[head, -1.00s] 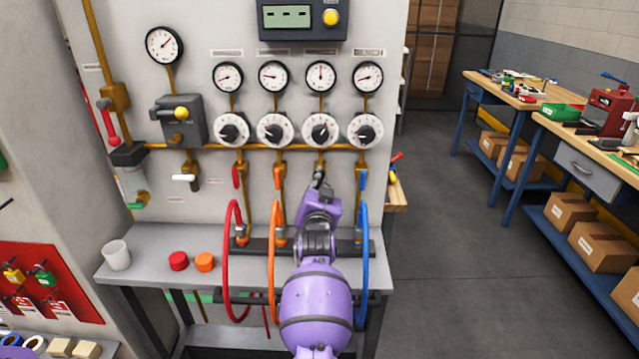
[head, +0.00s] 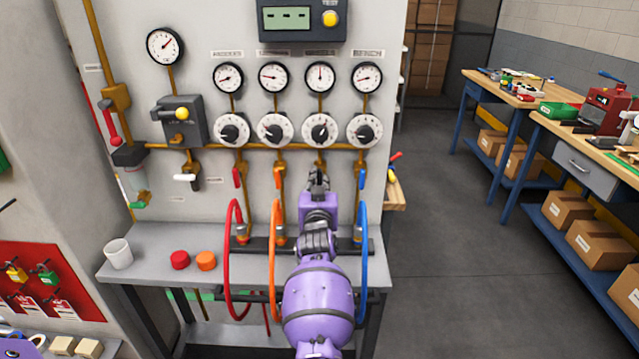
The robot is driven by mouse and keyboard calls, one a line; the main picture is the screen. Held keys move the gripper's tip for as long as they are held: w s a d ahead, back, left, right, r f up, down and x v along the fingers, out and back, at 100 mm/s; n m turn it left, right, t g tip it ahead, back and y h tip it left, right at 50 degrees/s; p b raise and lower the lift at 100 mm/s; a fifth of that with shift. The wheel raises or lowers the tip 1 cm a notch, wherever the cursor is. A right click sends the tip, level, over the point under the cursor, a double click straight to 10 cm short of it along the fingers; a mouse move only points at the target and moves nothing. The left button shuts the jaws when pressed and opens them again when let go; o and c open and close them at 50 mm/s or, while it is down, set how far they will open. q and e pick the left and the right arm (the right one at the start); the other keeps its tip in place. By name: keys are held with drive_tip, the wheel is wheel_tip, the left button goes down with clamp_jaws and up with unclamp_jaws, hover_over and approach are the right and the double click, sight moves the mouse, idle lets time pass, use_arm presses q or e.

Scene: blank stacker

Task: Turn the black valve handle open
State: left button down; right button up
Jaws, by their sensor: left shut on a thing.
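My left gripper (head: 318,178) is in front of the third valve from the left, below the third dial (head: 320,129). Its fingers are upright and shut on the black valve handle. The fingers and purple wrist cover the handle, so I cannot tell its angle. The other valve handles in the row show upright: red (head: 237,178), orange (head: 279,178) and blue (head: 362,179). My right gripper is not in view.
Red (head: 230,265), orange (head: 272,270) and blue (head: 364,260) hoses loop down on both sides of my left arm. A white cup (head: 118,254), a red cap (head: 180,260) and an orange cap (head: 206,261) stand on the grey shelf (head: 150,240). Open floor lies to the right.

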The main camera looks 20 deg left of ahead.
use_arm(q)
drive_tip(key=shift+r, duration=0.35)
drive_tip(key=c, duration=1.8)
unclamp_jaws()
drive_tip(key=shift+w, duration=0.1)
drive_tip(key=shift+f, duration=0.2)
drive_tip(key=shift+s+f, duration=0.1)
drive_tip(key=shift+s, duration=0.1)
drive_tip(key=v, duration=1.1)
drive_tip(key=shift+s, duration=0.3)
drive_tip(key=shift+d, duration=0.1)
